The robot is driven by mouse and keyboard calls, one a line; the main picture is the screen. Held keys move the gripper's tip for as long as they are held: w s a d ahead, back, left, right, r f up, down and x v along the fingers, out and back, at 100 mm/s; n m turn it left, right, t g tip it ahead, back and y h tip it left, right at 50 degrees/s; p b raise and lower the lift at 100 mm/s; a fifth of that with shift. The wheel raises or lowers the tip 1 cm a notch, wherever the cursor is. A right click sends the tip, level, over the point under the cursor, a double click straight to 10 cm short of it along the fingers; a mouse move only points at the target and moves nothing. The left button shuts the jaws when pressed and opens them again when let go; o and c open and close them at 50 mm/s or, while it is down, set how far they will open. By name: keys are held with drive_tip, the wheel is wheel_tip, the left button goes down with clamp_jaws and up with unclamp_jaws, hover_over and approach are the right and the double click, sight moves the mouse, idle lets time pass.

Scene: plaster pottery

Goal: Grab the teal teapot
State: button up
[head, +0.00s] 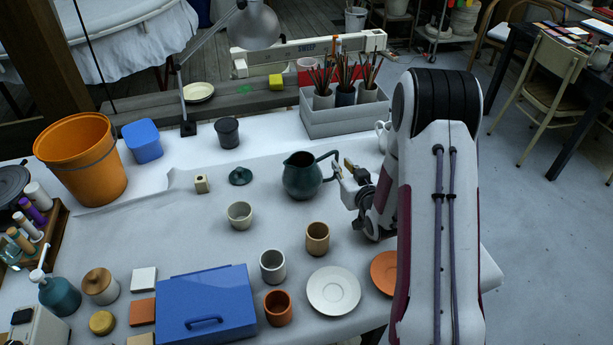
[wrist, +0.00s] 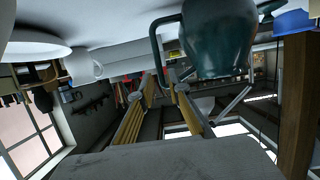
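The teal teapot (head: 302,177) stands upright on the white-covered table, its lid off and its handle (head: 327,161) facing right toward my gripper. My gripper (head: 343,172) is at the handle side of the pot, low over the table. In the wrist view the two yellow-padded fingers of my gripper (wrist: 163,88) are apart, with a gap between them. The teapot body (wrist: 218,40) is large at the top, and its handle (wrist: 154,45) comes down near the gap. I cannot tell whether a finger touches the handle. A small teal lid (head: 240,176) lies left of the pot.
A grey box (head: 345,119) with brush pots stands behind the teapot. A white mug (head: 382,134) is close behind my arm. A beige cup (head: 240,215) and a tan cup (head: 317,238) stand in front. A white plate (head: 333,290) and a terracotta plate (head: 384,272) lie nearer.

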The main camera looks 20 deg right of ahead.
sight(337, 159)
drive_tip(key=shift+x, duration=2.75)
clamp_jaws()
drive_tip(key=shift+r, duration=0.1)
